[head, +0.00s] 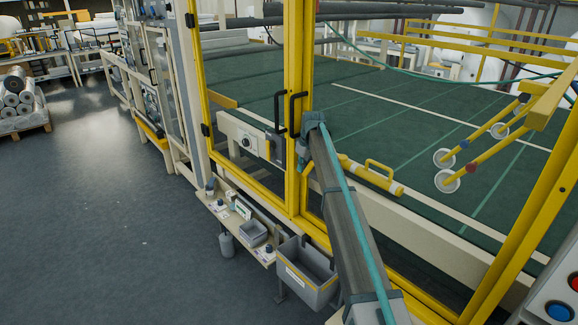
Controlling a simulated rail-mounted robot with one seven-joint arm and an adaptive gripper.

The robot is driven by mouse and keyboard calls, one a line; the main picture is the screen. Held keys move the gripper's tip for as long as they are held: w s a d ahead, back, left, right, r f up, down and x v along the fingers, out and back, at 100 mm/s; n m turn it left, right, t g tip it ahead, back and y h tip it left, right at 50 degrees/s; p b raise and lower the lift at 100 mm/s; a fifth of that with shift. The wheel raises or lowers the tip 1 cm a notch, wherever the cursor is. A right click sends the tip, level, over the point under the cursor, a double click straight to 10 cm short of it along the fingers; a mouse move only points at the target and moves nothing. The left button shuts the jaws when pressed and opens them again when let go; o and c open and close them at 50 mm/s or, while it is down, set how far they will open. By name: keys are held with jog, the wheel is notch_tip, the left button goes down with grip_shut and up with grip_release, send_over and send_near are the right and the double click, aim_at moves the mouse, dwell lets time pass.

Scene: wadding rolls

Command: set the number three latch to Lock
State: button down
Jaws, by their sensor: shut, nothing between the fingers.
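I cannot make out a latch marked three, or any Lock marking. Two black upright handles, a left one (280,112) and a right one (297,112), stand at the meeting posts of the yellow-framed guard doors (292,60). A pale panel with a round dark knob (246,142) shows behind the left door; its markings are too small to read. My arm reaches up from the bottom of the head view, and its far visible end is by the right handle in the picture. My gripper's fingers do not show; the arm's end hides what lies behind it.
A narrow shelf (262,256) with small items and a grey bin (310,280) stand below the doors. A yellow bar with a handle (370,176) lies right of my arm. Blue (559,312) and red buttons are at lower right. The floor at left is clear.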

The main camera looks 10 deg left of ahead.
jog(key=shift+f, duration=0.2)
jog(key=shift+r, duration=0.1)
dwell(1.4)
jog(key=v, duration=1.2)
